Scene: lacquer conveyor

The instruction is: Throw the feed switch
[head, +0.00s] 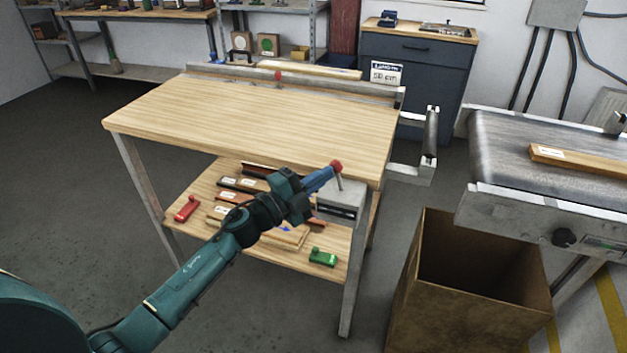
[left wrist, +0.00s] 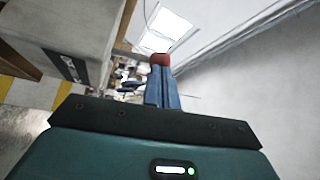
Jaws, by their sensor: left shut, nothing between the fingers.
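The feed switch is a lever with a red ball knob (head: 336,165) on a thin metal stem, rising from a grey box (head: 343,196) at the workbench's front right corner. My left gripper (head: 325,176) reaches in from the lower left, its blue fingers shut with nothing between them. The fingertips are at the knob; I cannot tell whether they touch it. In the left wrist view the red knob (left wrist: 160,59) shows just beyond the blue fingertips (left wrist: 161,72). The grey box (left wrist: 75,35) with a dark label is at upper left there. My right gripper is not in view.
The wooden workbench top (head: 250,110) is largely clear, with a metal fence along its back. Its lower shelf (head: 190,185) holds boards and coloured tools. A brown open bin (head: 405,290) stands at right, below a conveyor (head: 500,145) carrying a labelled board (head: 585,160).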

